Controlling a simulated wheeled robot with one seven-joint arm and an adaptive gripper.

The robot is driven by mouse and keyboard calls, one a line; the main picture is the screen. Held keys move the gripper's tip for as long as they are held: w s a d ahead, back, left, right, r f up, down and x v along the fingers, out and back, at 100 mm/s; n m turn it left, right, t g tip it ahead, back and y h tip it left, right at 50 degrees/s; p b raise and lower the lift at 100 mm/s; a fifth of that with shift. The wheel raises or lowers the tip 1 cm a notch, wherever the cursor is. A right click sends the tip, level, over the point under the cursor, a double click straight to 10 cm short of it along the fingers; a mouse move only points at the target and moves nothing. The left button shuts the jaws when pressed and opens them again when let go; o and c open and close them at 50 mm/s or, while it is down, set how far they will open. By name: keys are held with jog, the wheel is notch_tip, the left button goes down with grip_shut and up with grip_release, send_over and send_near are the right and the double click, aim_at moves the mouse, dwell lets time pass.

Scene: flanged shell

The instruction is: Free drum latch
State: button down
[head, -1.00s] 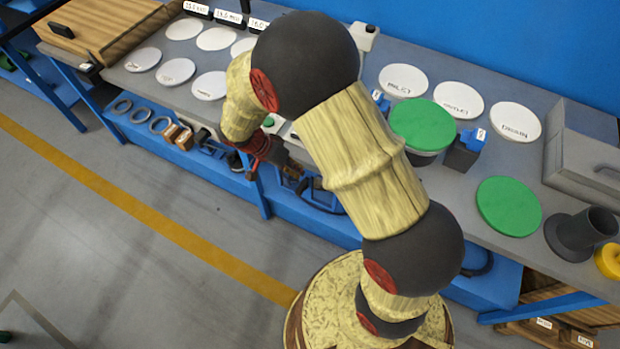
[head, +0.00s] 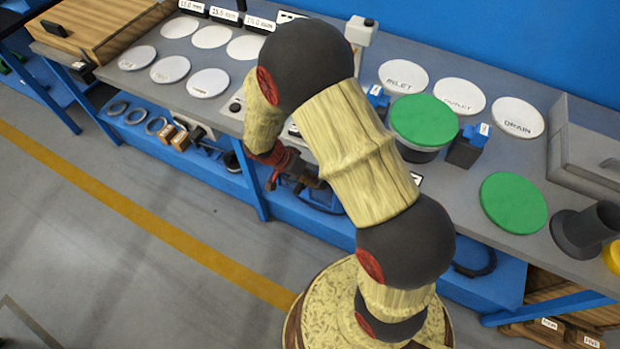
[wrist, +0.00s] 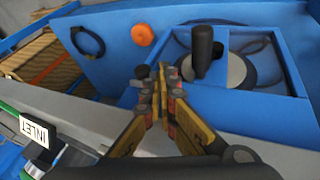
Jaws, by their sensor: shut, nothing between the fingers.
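My gripper (wrist: 160,76) is shut and empty, its fingertips together in the wrist view. In the head view my gripper (head: 312,178) hangs at the bench's front edge, partly hidden by my arm. Past the fingertips in the wrist view is a blue box-like frame (wrist: 262,102) holding a round pale disc (wrist: 238,70). An upright black handle (wrist: 202,50) stands in front of the disc. A small dark knob (wrist: 142,72) shows just left of the fingertips; I cannot tell whether they touch. I cannot tell which part is the drum latch.
The grey bench carries white discs (head: 403,76), green discs (head: 513,203) and a grey box (head: 585,150). An INLET tag (wrist: 34,130) is near at left.

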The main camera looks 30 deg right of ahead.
jog(key=shift+s+d+f+b, duration=0.1)
jog(key=shift+s+d+b, duration=0.25)
jog(key=shift+s, duration=0.1)
jog(key=shift+s+d+f+b, duration=0.1)
jog(key=shift+s+d+b, duration=0.15)
jog(key=shift+s, duration=0.2)
